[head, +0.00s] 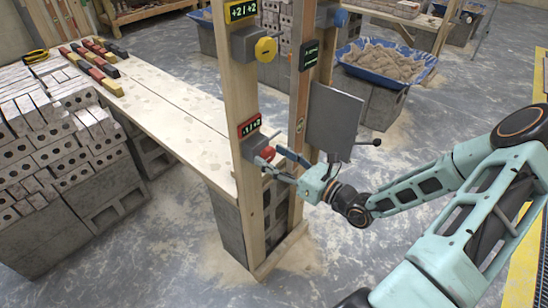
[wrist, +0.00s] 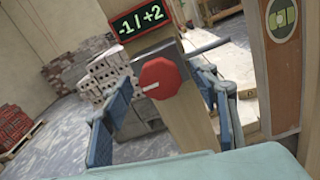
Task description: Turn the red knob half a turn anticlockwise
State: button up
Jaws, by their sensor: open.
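The red knob (head: 267,154) is on a grey box on the near wooden post. In the wrist view the red knob (wrist: 162,77) is an octagon with a white pointer line toward the left. A red-framed display (wrist: 142,18) above it reads -1/+2. My gripper (head: 279,163) is at the knob from the right. In the wrist view the blue fingers of my gripper (wrist: 160,88) are spread wide, one on each side of the knob. I see gaps between the fingers and the knob, and nothing is held. The knob's full depth is hidden.
A yellow knob (head: 265,49) with a +2/+2 display sits higher on the same post. A blue knob (head: 340,17) is on the rear post. A grey panel (head: 334,118) with a black-ended lever (head: 376,142) stands close beside my gripper. A plank bench (head: 150,95) extends left.

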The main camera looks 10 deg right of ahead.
jog(key=c, duration=1.2)
jog(key=shift+o, duration=0.2)
jog(key=shift+n, duration=0.3)
